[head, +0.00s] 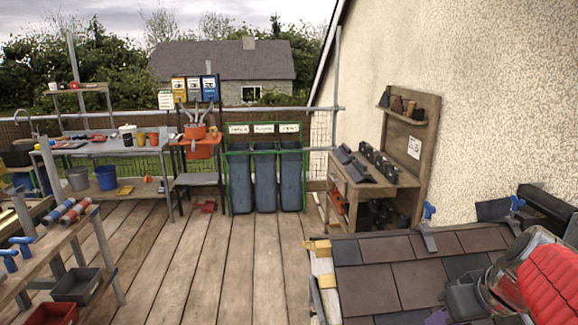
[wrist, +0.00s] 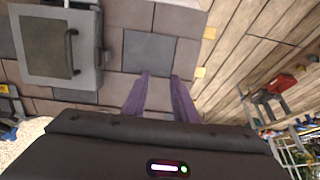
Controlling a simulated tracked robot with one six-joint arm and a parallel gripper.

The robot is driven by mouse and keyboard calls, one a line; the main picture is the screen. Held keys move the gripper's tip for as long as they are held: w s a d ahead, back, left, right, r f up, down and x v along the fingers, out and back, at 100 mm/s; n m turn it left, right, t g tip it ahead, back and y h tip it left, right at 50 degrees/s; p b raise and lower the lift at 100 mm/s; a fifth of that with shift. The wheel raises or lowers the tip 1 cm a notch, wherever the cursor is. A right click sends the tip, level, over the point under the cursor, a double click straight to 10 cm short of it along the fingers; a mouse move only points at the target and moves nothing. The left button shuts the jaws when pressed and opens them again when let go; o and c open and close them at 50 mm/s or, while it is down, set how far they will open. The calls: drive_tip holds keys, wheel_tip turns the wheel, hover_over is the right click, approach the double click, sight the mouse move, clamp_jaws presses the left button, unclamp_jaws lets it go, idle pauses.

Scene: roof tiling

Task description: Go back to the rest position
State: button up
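My gripper (wrist: 162,76) shows in the wrist view as two purple fingers with a clear gap between them. It is open and nothing is held between the fingers. It points over the tiled roof (wrist: 180,20), and a bluish-grey tile (wrist: 148,52) shows just beyond the fingertips. In the head view part of my arm, with a red cover, is at the lower right over the roof tiles (head: 417,285); the fingertips cannot be made out there.
A grey case with a dark handle (wrist: 60,45) lies left of the fingers. Blue-handled clamps (head: 428,212) stand along the roof's upper edge. A wooden shelf unit (head: 400,190) stands by the wall, with bins (head: 265,178) behind. The plank deck (head: 200,260) is clear in the middle.

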drive_tip(key=s+a, duration=0.4)
drive_tip(key=a, duration=0.4)
drive_tip(key=s+a+f, duration=0.1)
drive_tip(key=s+a, duration=0.3)
drive_tip(key=a, duration=0.4)
drive_tip(key=shift+a+h, duration=0.3)
drive_tip(key=shift+a, duration=0.05)
drive_tip(key=shift+f, duration=0.1)
